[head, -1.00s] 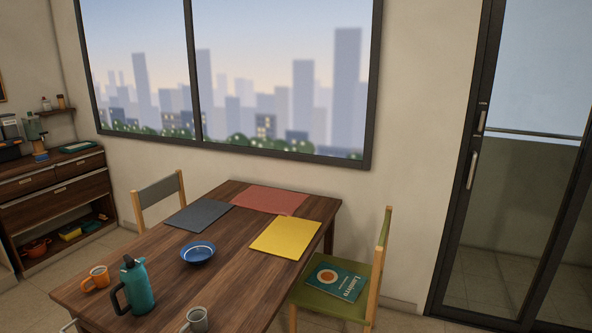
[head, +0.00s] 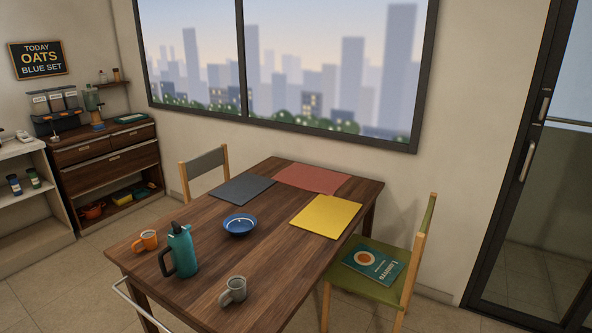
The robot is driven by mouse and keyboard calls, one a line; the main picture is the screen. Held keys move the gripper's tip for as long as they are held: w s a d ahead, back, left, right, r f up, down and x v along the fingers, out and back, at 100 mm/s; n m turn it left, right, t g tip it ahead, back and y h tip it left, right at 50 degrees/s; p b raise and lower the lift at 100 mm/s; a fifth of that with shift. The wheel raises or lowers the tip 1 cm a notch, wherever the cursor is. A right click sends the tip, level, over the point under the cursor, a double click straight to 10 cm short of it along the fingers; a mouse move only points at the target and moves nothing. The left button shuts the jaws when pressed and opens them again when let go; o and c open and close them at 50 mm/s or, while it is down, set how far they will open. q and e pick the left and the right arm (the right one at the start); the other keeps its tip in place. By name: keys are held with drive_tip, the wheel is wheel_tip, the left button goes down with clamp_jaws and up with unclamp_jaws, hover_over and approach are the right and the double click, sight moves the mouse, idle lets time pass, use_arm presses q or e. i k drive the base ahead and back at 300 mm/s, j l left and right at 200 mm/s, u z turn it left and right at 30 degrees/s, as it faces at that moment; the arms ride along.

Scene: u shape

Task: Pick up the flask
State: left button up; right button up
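The flask (head: 180,250) is teal with a dark lid and a dark handle on its left side. It stands upright near the front left of the wooden dining table (head: 270,290). Neither of my grippers shows in the head view.
A blue bowl (head: 240,225) and grey, red and yellow placemats (head: 325,216) lie on the table. A green chair (head: 385,290) with a book stands right; another chair (head: 205,165) stands behind. A sideboard (head: 105,165) and white shelf (head: 35,215) are left. Floor shows front left.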

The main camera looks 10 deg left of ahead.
sight(180, 249)
drive_tip(key=u, duration=1.25)
drive_tip(key=z, duration=0.35)
drive_tip(key=i+j+z, duration=0.15)
drive_tip(key=j+z, duration=0.35)
drive_tip(key=i+j+z, duration=0.1)
drive_tip(key=j+z, duration=0.85)
